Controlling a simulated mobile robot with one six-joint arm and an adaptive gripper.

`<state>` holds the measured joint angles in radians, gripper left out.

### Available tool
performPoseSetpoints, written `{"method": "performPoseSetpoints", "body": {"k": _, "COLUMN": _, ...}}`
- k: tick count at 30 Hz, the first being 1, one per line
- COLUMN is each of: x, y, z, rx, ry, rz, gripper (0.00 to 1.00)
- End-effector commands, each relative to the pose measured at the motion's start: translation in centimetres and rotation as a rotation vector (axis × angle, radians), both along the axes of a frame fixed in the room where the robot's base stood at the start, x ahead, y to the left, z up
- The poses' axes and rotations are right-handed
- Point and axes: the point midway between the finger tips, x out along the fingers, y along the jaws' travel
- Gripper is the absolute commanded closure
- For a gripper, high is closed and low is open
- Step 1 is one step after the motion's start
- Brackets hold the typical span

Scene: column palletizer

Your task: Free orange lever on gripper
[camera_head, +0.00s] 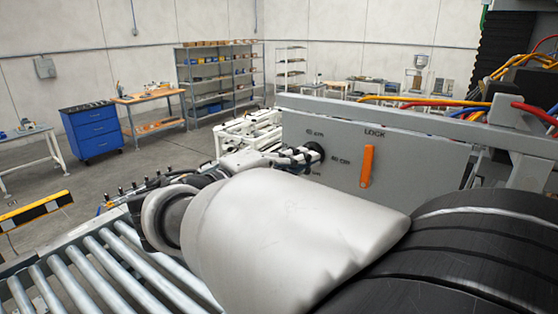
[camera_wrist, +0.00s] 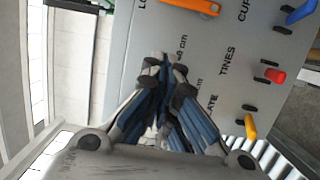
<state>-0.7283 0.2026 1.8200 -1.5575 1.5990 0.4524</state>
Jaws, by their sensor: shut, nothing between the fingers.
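The orange lever (camera_head: 367,166) stands upright on a grey panel (camera_head: 338,172), under the word LOCK. In the wrist view the orange lever (camera_wrist: 195,7) is cut off by the top edge. My gripper (camera_head: 308,158) is in front of the panel, to the left of the lever and apart from it. In the wrist view its dark fingers (camera_wrist: 165,68) are shut with nothing between them and point at the panel near a "cm" marking. I cannot tell if the tips touch the panel.
In the wrist view the panel also carries a blue lever (camera_wrist: 300,12), a red lever (camera_wrist: 275,76) and a yellow lever (camera_wrist: 250,126). A roller conveyor (camera_head: 90,262) lies at lower left. Coloured cables (camera_head: 425,101) run above the panel.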

Motion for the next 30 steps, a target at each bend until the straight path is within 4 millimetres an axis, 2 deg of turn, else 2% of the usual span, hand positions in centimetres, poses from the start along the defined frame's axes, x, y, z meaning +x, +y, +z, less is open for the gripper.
{"method": "performPoseSetpoints", "body": {"k": 1, "x": 0.7, "y": -1.1, "z": 0.1, "rx": -0.001, "ry": 0.001, "rz": -0.006, "gripper": 1.00}}
{"method": "performPoseSetpoints", "body": {"k": 8, "x": 3.9, "y": -4.8, "z": 0.1, "rx": 0.000, "ry": 0.001, "rz": -0.005, "gripper": 1.00}}
{"method": "performPoseSetpoints", "body": {"k": 16, "x": 1.8, "y": -7.5, "z": 0.1, "rx": 0.000, "ry": 0.000, "rz": 0.000, "gripper": 1.00}}
{"method": "performPoseSetpoints", "body": {"k": 30, "x": 1.5, "y": -7.9, "z": 0.0, "rx": 0.000, "ry": 0.000, "rz": 0.001, "gripper": 1.00}}
